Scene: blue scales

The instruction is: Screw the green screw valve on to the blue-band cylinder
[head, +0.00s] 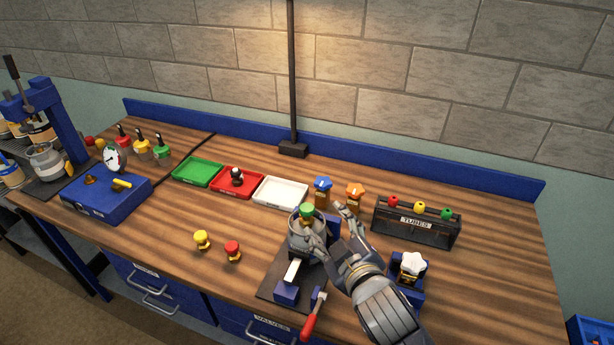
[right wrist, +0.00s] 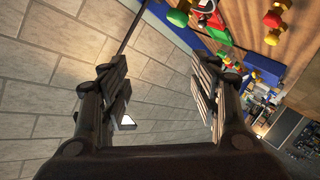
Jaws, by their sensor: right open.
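The green screw valve (head: 306,211) sits at the top of a grey cylinder (head: 303,234) in the head view. The cylinder stands upright in a holder on a dark plate near the bench's front. I cannot make out a blue band on it, nor tell whether the valve is threaded on. My right gripper (head: 328,225) is open just right of the cylinder, one finger low beside it and the other raised behind. In the right wrist view its fingers (right wrist: 162,85) are spread with nothing between them. My left gripper is not in view.
A red-handled clamp (head: 312,318) is on the plate's front. Yellow (head: 202,239) and red (head: 233,250) valves stand left. Green (head: 197,171), red (head: 248,190) and white (head: 280,193) trays lie behind. A tube rack (head: 417,223) stands right. The bench's front left is mostly clear.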

